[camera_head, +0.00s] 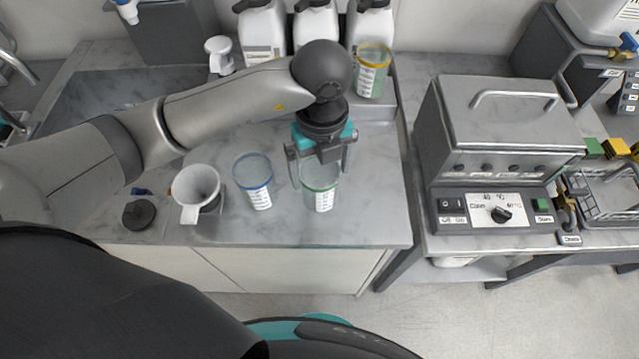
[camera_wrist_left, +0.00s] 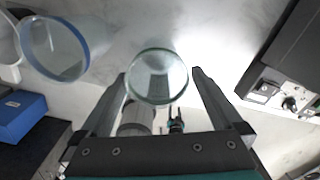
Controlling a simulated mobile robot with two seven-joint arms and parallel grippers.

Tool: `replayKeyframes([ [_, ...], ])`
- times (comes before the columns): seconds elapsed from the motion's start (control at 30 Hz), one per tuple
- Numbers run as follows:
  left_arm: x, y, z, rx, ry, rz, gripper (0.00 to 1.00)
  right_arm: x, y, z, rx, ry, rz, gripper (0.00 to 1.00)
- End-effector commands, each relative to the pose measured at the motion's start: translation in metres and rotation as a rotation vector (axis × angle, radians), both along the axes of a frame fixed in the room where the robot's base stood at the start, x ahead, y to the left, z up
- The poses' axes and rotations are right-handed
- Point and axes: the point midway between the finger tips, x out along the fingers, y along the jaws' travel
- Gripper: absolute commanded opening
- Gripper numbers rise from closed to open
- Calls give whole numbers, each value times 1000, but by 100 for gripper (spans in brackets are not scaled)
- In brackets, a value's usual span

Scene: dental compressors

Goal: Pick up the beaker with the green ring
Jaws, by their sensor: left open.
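The clear beaker with the green ring (camera_head: 320,197) stands upright on the grey worktop, with a white label on its front. My left gripper (camera_head: 320,172) is open above and around its top, pointing down, and partly covers the rim. In the left wrist view the round rim of this beaker (camera_wrist_left: 158,78) lies between the two fingertips (camera_wrist_left: 158,85). The fingers are close to the rim on both sides; I cannot tell whether they touch it. My right gripper is not in view.
A beaker with a blue ring (camera_head: 257,190) stands just left, also in the left wrist view (camera_wrist_left: 62,50). A white jug (camera_head: 197,187) is farther left. A beaker with a yellow ring (camera_head: 370,77) stands behind. A grey heated device (camera_head: 505,135) is at right.

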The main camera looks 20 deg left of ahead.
Motion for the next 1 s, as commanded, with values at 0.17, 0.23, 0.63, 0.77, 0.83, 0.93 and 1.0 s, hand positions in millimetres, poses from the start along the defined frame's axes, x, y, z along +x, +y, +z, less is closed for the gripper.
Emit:
replayKeyframes([
  [0.17,-3,2,-21,1,5,0,100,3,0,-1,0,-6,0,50],
  [0.23,-3,2,-32,1,3,1,100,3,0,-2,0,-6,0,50],
  [0.63,-2,2,-52,0,0,-1,100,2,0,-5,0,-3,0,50],
  [0.77,-2,2,-52,0,0,0,89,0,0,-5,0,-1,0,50],
  [0.83,-3,2,-52,0,0,0,81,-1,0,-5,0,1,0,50],
  [0.93,-2,2,-52,0,0,0,70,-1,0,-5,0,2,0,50],
  [1.0,-2,2,-52,0,0,0,62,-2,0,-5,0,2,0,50],
])
